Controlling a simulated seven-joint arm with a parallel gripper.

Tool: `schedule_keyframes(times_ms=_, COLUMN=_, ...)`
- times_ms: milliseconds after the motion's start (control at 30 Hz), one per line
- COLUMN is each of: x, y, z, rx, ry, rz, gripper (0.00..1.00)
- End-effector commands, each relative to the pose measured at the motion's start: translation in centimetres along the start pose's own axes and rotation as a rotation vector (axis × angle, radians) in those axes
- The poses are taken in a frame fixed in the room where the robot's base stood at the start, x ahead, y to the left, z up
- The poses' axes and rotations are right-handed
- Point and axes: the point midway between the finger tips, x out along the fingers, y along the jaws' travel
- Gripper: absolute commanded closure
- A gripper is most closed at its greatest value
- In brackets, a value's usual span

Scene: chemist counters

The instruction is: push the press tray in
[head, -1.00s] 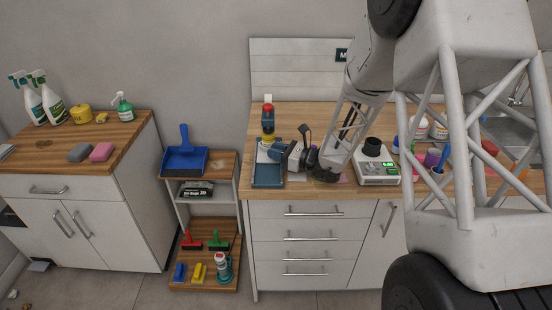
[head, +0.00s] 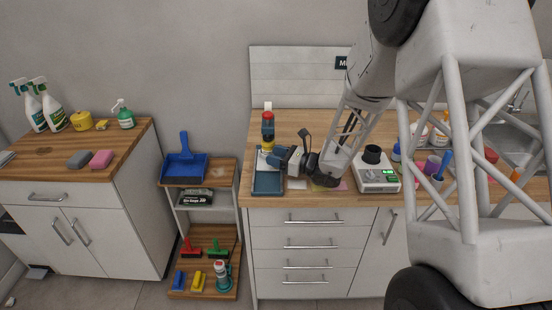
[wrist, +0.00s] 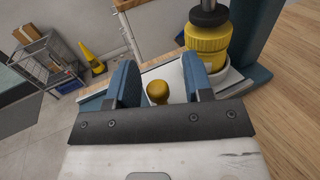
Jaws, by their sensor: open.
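The press (head: 268,126), with red, black and yellow parts, stands at the left end of the wooden counter. Its blue-teal tray-like base (head: 268,184) extends toward the counter's front edge. The wrist view shows the yellow cylinder of the press (wrist: 206,45) and a pale tray surface (wrist: 174,73) below it. My gripper (head: 272,156) is over the tray area, in front of the press column, coming from the right. In the wrist view its two blue fingers (wrist: 160,82) are apart, with a round yellow knob (wrist: 157,92) showing between them. Contact with the knob cannot be told.
A white scale-like device (head: 378,172) stands right of my gripper. Bottles and cups (head: 432,160) are farther right, partly behind my arm. A low shelf with a blue dustpan (head: 184,160) is left of the counter, across a small gap.

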Motion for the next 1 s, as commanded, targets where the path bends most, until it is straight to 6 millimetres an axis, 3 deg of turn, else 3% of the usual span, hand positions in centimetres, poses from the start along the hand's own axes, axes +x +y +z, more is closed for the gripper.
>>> schedule_keyframes(times_ms=267, x=0.0, y=-0.1, z=3.0, rx=-0.003, ry=-0.001, rz=-0.001, gripper=0.53)
schedule_keyframes(times_ms=1000, x=-5.5, y=7.4, z=3.5, rx=0.0, ry=0.0, rz=-0.001, gripper=0.53)
